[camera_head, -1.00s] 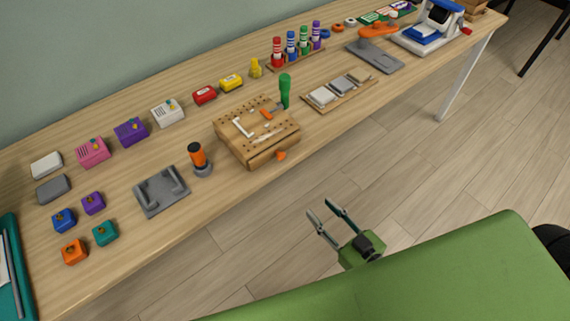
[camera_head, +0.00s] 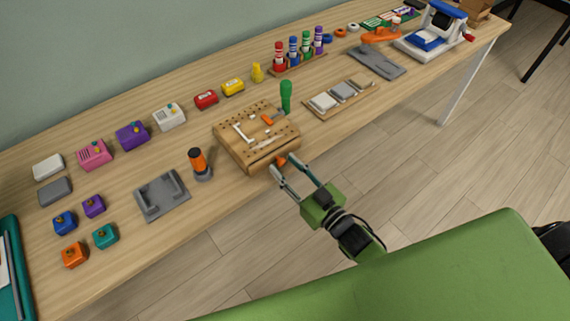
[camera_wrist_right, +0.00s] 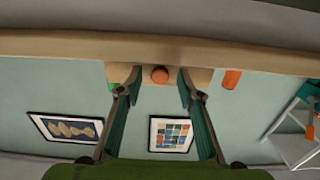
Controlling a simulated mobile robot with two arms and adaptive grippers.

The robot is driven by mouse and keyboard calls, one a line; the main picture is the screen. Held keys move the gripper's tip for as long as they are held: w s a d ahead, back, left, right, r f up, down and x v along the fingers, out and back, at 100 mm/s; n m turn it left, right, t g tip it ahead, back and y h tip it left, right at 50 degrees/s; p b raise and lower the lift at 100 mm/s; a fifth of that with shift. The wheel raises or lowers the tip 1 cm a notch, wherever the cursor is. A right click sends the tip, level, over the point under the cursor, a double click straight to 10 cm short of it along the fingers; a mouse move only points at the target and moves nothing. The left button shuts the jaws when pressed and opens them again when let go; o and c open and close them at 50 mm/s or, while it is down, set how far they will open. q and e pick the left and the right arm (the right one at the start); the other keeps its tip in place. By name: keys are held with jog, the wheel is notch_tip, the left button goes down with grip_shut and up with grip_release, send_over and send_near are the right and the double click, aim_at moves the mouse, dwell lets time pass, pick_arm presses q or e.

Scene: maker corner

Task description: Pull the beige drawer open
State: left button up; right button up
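The beige drawer (camera_head: 262,164) is in the front of a wooden box with a pegboard top (camera_head: 240,128) near the table's front edge. It looks shut. Its small orange knob (camera_head: 281,160) faces out. In the right wrist view the knob (camera_wrist_right: 160,75) shows between the fingertips, in front of the beige drawer front (camera_wrist_right: 203,78). My right gripper (camera_head: 283,164) is open, with a finger on each side of the knob; it also shows open in the right wrist view (camera_wrist_right: 158,80). I cannot tell whether the fingers touch the knob. My left gripper is not in view.
A green-handled tool (camera_head: 286,96) stands at the box's right corner. An orange-topped tool (camera_head: 199,163) and a grey cradle (camera_head: 161,195) stand to its left. A sorting tray (camera_head: 338,97) lies to its right. The floor before the table is clear.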

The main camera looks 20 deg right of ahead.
jog(key=shift+w+a, duration=0.15)
jog(key=shift+w, duration=0.25)
jog(key=shift+c, duration=0.3)
grip_shut()
jog(key=p+v, duration=0.3)
jog(key=v, duration=0.9)
jog(key=shift+p, duration=0.3)
jog(key=shift+o, duration=0.3)
grip_release()
